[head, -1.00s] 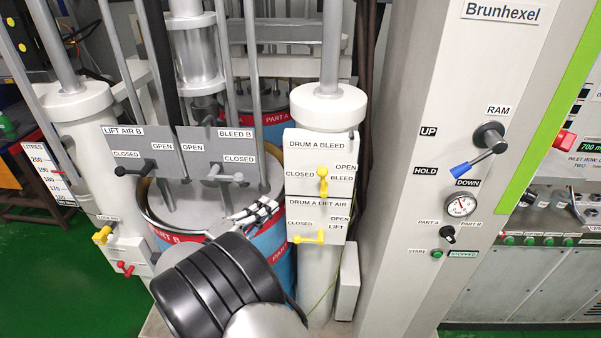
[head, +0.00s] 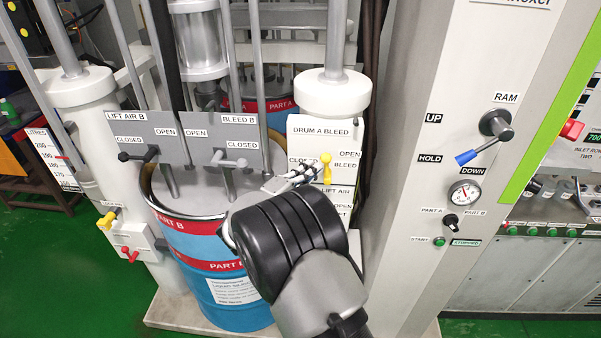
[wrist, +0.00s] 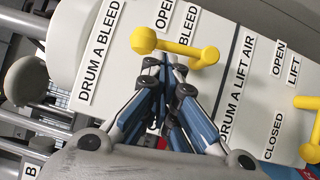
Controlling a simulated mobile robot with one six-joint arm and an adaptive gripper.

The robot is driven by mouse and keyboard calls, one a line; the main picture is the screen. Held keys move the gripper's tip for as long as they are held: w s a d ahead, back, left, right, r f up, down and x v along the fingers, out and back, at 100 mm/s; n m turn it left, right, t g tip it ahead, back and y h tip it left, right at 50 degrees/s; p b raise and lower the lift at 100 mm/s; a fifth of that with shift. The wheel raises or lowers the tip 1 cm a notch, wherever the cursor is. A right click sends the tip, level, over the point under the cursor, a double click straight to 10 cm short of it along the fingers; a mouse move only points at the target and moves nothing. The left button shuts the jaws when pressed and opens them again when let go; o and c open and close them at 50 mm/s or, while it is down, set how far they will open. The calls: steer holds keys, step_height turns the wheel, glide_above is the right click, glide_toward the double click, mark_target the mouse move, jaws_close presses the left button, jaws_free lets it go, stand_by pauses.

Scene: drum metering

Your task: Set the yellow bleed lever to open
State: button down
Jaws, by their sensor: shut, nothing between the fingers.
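The yellow bleed lever (head: 327,171) is on the white DRUM A BLEED plate (head: 311,132). It stands about upright along the plate, its rounded knob at the top, near the OPEN and BLEED labels. The lever also shows in the wrist view (wrist: 176,47), lying across the picture. My gripper (head: 318,171) is shut and empty, its tips just left of the lever on the CLOSED side. In the wrist view the fingertips (wrist: 169,78) are close below the lever; I cannot tell whether they touch. The gripper partly hides the CLOSED label.
A second yellow lever (wrist: 308,128) is on the DRUM A LIFT AIR plate, mostly hidden by my arm in the head view. A grey cabinet (head: 420,210) stands right.

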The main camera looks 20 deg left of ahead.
stand_by(0.3)
steer(key=shift+w+d+r+m+g+b, duration=0.15)
steer(key=shift+d+r+m+g+b, duration=0.05)
steer(key=shift+d+m+b, duration=0.2)
steer(key=shift+w+d+r+m+g+b, duration=0.1)
steer(key=shift+d+r+m+g+b, duration=0.1)
steer(key=shift+d+m+b, duration=0.15)
steer(key=shift+a, duration=0.1)
